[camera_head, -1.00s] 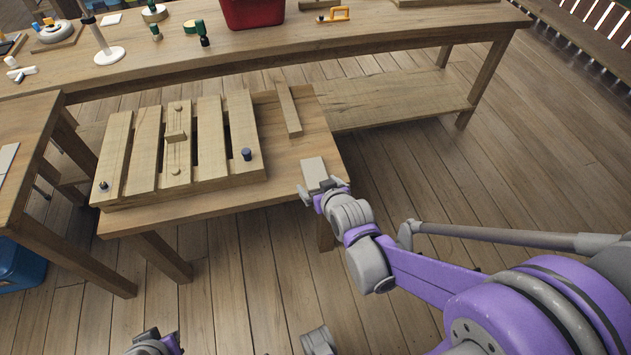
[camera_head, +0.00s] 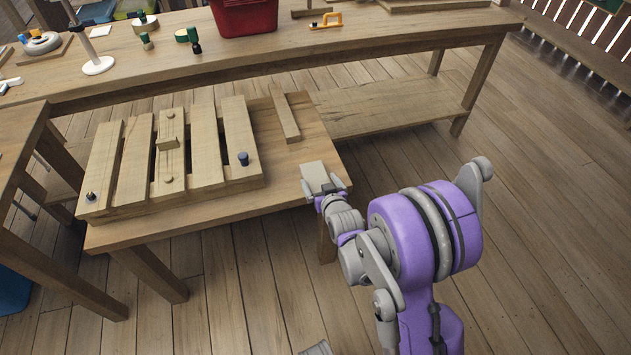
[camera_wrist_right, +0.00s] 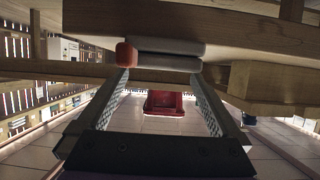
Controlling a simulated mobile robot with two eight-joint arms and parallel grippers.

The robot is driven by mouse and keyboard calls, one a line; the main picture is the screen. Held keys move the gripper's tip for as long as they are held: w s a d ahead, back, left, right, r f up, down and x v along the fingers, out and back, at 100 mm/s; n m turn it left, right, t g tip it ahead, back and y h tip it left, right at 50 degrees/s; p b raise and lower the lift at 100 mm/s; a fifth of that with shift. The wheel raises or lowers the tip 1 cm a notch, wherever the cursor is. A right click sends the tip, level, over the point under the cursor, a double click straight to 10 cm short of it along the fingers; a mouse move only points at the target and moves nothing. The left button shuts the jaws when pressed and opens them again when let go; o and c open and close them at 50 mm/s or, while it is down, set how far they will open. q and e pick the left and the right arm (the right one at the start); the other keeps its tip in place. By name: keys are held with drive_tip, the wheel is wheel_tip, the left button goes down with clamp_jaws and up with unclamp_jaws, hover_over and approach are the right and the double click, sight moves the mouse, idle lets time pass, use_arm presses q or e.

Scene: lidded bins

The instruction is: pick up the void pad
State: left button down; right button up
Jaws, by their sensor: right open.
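I cannot single out the void pad for certain. A grey rounded piece with an orange-red end (camera_wrist_right: 165,52) lies across just beyond the fingertips, below a wooden beam (camera_wrist_right: 180,18). Nothing shows clamped between the fingers.
The low table (camera_head: 215,208) carries a slatted wooden rack (camera_head: 195,155) with dark blue (camera_head: 243,158) and black knobs, and a loose wooden strip (camera_head: 285,117). Behind it, a long bench (camera_head: 340,50) holds a red bin (camera_head: 245,15) and small items. Floor at right is clear.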

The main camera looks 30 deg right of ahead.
sight(315, 176)
drive_tip(key=x, duration=0.4)
drive_tip(key=shift+w+f, duration=0.15)
drive_tip(key=shift+f, duration=0.05)
use_arm(q)
drive_tip(key=shift+f, duration=0.4)
use_arm(e)
drive_tip(key=c, duration=1)
drive_tip(key=shift+r, duration=0.15)
drive_tip(key=shift+c, duration=0.2)
